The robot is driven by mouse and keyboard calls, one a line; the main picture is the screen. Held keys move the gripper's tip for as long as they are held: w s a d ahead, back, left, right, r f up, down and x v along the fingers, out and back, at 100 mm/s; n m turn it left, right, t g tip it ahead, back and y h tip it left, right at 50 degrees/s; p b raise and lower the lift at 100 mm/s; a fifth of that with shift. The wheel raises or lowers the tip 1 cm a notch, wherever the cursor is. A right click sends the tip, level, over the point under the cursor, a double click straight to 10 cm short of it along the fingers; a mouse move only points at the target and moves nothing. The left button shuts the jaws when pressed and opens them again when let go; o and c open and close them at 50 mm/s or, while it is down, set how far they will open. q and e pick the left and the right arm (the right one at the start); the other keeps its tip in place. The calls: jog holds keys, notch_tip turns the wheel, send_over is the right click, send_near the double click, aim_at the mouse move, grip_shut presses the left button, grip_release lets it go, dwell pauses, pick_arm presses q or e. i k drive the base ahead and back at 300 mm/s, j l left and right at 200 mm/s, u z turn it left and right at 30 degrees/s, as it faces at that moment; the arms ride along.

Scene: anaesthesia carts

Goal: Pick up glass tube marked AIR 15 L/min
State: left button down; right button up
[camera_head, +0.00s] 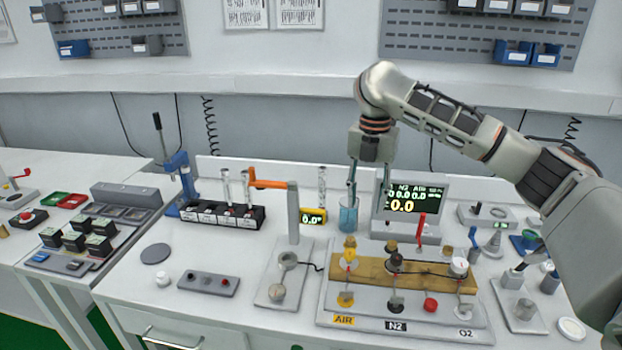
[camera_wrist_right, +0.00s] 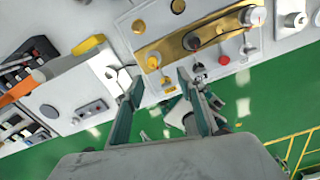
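Clear glass tubes stand upright in a black labelled rack (camera_head: 220,215) left of centre; the left tube (camera_head: 226,186) and right tube (camera_head: 246,186) show best. Another clear tube (camera_head: 322,187) stands alone behind the yellow display. I cannot read a flow marking on any tube, so I cannot tell which is AIR 15 L/min. My right gripper (camera_head: 368,205) points down with fingers apart and empty, right of the lone tube, near the blue beaker and screen. Its spread fingers also show in the right wrist view (camera_wrist_right: 158,88).
The screen (camera_head: 412,205) and the valve panel with an AIR label (camera_head: 343,320) are nearby. Bench space left of the rack is partly clear.

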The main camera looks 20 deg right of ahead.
aim_at(321, 170)
jog(key=i, duration=0.85)
